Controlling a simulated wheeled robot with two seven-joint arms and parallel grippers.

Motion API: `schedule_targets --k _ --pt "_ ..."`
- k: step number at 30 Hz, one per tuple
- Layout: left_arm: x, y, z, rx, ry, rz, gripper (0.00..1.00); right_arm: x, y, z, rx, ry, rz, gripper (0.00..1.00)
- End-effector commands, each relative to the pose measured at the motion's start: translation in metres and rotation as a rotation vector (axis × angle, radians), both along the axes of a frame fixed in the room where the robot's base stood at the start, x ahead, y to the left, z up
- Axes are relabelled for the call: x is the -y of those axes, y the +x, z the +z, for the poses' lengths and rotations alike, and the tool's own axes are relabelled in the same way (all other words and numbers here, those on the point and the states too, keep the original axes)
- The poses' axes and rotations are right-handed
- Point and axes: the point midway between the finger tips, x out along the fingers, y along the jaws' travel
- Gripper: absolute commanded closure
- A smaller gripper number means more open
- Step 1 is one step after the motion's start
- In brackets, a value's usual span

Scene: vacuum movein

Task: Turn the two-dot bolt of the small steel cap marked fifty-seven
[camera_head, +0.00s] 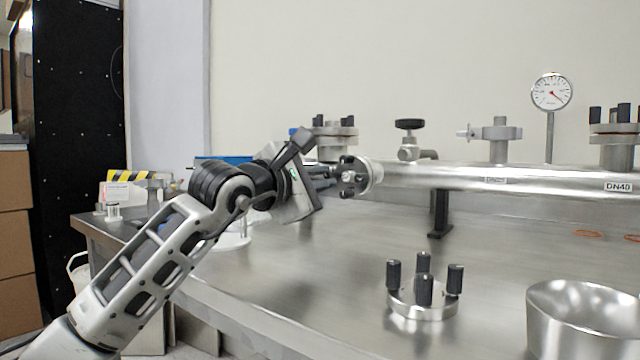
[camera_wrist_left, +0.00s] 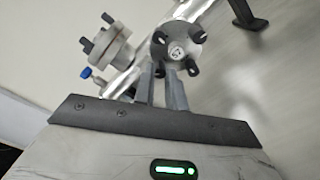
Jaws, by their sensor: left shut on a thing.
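The small steel cap (camera_head: 366,175) closes the left end of the horizontal steel pipe. In the left wrist view its face (camera_wrist_left: 176,52) carries a label that seems to read 57, with dark bolts around it. Their dot marks are too small to tell. My left gripper (camera_head: 333,173) reaches the cap from the left. In the left wrist view its fingers (camera_wrist_left: 168,72) are shut at the cap's lower edge, on a bolt that they mostly hide. Other dark bolts (camera_wrist_left: 197,37) of the cap stand clear of the fingers. My right gripper is not in view.
The steel table (camera_head: 330,270) carries a loose flange with upright black bolts (camera_head: 423,300) and a steel bowl (camera_head: 582,320) at front right. A valve (camera_head: 409,140), a gauge (camera_head: 551,92) and bolted flanges stand along the pipe (camera_head: 450,177). The middle of the table is clear.

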Motion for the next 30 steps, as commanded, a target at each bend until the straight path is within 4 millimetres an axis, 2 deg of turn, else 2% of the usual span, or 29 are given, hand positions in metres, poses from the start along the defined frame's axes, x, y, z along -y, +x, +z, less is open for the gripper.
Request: schedule_targets --k 15,30 --pt "0.0003 0.0000 -0.0004 -0.270 -0.369 -0.001 1.00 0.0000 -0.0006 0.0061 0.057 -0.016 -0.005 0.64" --pt "-0.0003 0.0001 -0.0001 -0.389 -0.533 0.000 1.00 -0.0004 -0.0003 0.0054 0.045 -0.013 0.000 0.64"
